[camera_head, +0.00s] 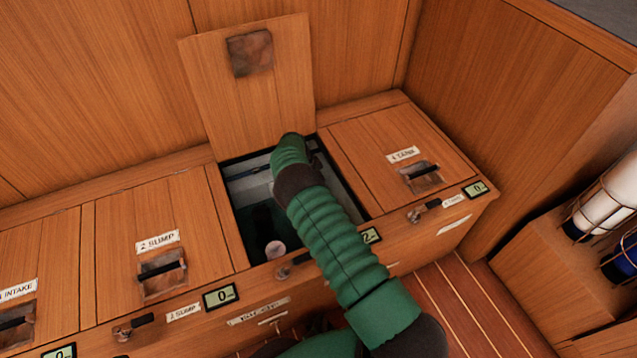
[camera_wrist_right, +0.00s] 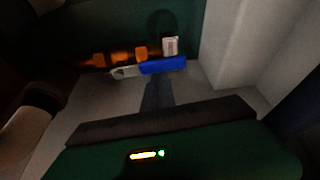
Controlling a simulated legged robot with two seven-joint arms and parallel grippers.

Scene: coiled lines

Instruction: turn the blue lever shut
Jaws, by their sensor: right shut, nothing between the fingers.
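The blue lever (camera_wrist_right: 163,65) shows in the right wrist view, lying nearly level across the picture. A silver metal piece (camera_wrist_right: 125,72) is at its left end, and a pale tag (camera_wrist_right: 170,46) is just above it. My right gripper (camera_wrist_right: 159,82) is shut and empty, its tip just below the lever in the picture; I cannot tell whether they touch. In the head view my green right arm reaches into the open compartment (camera_head: 240,215), and hides the lever and the gripper. My left gripper is not in view.
The compartment's wooden lid (camera_head: 250,95) stands open against the back wall. Orange-brown fittings (camera_wrist_right: 118,56) sit beside the lever, and a pale wall block (camera_wrist_right: 235,45) stands to the right.

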